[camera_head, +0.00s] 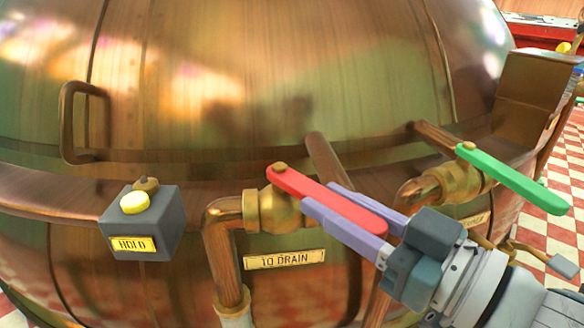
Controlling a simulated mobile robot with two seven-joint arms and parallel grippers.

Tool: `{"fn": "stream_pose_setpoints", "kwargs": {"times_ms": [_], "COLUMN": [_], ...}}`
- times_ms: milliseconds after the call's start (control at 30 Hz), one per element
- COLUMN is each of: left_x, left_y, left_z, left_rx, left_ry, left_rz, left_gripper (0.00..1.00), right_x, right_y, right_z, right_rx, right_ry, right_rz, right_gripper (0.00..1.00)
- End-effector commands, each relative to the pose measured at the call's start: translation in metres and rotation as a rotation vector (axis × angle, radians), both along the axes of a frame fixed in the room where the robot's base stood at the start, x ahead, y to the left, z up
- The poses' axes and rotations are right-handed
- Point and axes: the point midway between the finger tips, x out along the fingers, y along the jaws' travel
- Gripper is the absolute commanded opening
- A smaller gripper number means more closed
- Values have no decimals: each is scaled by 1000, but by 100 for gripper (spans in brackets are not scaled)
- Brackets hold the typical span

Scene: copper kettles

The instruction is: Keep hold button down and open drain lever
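The yellow hold button (134,203) sits on top of a grey box (155,224) with a yellow HOLD label, on the left; nothing touches it. The red drain lever (325,199) runs from the brass valve (272,210) down to the right, above a "TO DRAIN" plate (284,260). My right gripper (319,193) comes in from the lower right. Its two purple fingers lie along both sides of the red lever, with the lever filling the gap, so it looks shut on it. The lever's far end is between the fingers. My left gripper is not in view.
A green lever (515,178) on a second brass valve (460,183) stands right of my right gripper. The large copper kettle (270,100) fills the back, with a handle (68,125) at left. Copper pipes (222,262) run below the drain valve.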

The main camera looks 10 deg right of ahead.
Motion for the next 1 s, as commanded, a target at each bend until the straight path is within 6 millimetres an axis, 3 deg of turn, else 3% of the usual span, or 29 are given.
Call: {"fn": "stream_pose_setpoints", "kwargs": {"times_ms": [33, 267, 1000], "left_x": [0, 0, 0], "left_y": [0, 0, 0], "left_z": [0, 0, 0], "left_rx": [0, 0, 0], "left_ry": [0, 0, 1], "left_rz": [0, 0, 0], "left_gripper": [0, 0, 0], "right_x": [0, 0, 0], "right_y": [0, 0, 0], "right_z": [0, 0, 0], "right_rx": [0, 0, 0], "right_ry": [0, 0, 0], "right_rz": [0, 1, 1], "right_gripper": [24, 0, 0]}}
